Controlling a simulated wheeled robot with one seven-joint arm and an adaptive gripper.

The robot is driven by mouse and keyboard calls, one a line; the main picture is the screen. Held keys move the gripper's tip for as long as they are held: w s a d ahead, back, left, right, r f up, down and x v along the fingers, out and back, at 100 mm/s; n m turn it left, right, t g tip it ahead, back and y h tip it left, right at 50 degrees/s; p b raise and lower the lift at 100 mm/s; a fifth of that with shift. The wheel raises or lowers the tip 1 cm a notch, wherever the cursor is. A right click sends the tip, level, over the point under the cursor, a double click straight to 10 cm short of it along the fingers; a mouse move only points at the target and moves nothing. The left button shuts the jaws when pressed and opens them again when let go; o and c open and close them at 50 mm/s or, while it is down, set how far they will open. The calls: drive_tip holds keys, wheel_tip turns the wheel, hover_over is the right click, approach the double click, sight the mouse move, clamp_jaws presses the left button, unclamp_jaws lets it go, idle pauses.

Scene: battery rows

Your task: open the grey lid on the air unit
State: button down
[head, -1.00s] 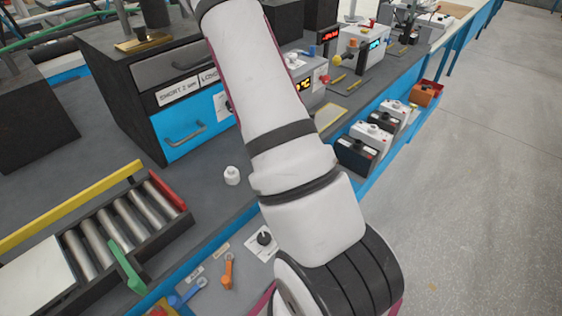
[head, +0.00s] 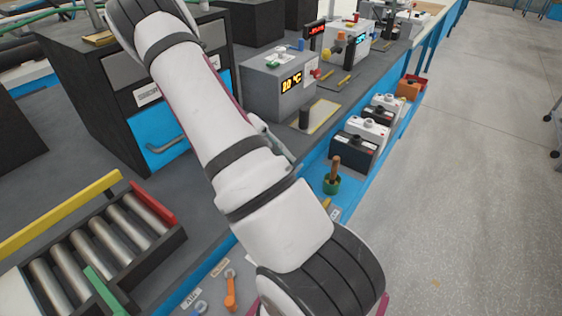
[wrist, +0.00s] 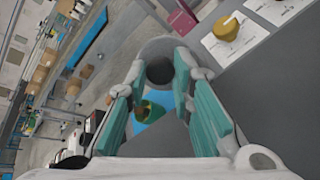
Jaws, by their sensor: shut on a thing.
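My gripper shows in the wrist view (wrist: 160,68), with two teal finger pads closed on a grey round piece (wrist: 158,47) with a dark opening. I cannot tell whether this piece is the grey lid. In the head view my arm hides most of the gripper, and only a small grey-teal part shows beside the arm. A grey box (head: 270,93) with an orange "20 °C" display stands on the bench behind it. I cannot tell for sure which thing is the air unit.
A green pot with a brown stick (head: 333,180) stands by the bench edge and shows below the fingers (wrist: 149,111). A dark cylinder (head: 304,118) stands near a yellow-edged mat. Battery packs (head: 353,150) line the side shelf. A roller tray (head: 95,240) lies left.

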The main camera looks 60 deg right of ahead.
drive_tip(key=shift+f, duration=0.1)
drive_tip(key=c, duration=1.4)
unclamp_jaws()
drive_tip(key=shift+o, duration=0.2)
